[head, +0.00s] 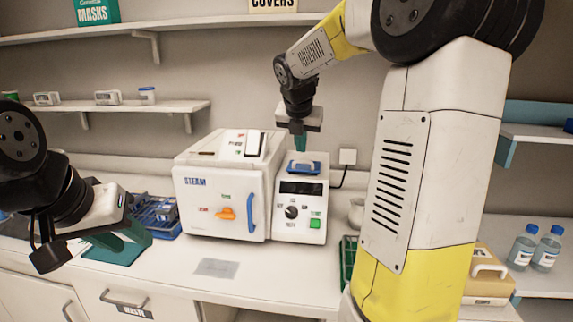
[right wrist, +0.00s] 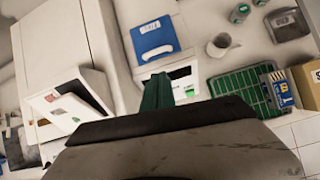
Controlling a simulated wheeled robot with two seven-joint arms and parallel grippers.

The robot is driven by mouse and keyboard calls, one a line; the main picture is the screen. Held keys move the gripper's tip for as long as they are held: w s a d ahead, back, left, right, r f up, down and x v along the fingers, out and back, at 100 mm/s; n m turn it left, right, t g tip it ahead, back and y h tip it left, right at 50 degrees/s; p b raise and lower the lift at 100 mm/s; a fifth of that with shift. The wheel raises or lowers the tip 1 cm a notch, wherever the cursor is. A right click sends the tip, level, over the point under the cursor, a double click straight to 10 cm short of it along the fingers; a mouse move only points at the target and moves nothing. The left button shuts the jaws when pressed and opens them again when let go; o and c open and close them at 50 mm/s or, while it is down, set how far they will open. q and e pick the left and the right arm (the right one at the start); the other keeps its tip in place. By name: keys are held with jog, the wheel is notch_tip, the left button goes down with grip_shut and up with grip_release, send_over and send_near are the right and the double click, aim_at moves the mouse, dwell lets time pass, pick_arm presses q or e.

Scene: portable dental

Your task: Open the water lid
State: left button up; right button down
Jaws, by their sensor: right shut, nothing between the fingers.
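The blue water lid (head: 303,166) with a pale handle lies flat on top of the white steam sterilizer's right-hand control section (head: 301,208). It looks closed. The lid also shows in the right wrist view (right wrist: 153,40), just beyond my fingertips. My right gripper (head: 299,148) points down above the lid, its green fingers shut and empty. Its fingers also show in the right wrist view (right wrist: 157,90); whether they touch the lid or handle I cannot tell. My left gripper (head: 128,236) hangs over the counter at the left, its finger gap unclear.
The sterilizer's door (head: 222,208) has an orange knob and a blue handle and is shut. A blue rack (head: 158,215) stands left of it. A green rack (right wrist: 240,97) and a pale cup (right wrist: 219,45) are on the right. The front counter holds a grey card (head: 216,268).

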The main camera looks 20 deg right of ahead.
aim_at(301, 171)
jog(key=shift+n, duration=0.5)
jog(key=x, duration=1)
jog(key=shift+w+a, duration=0.15)
jog(key=shift+w, duration=0.2)
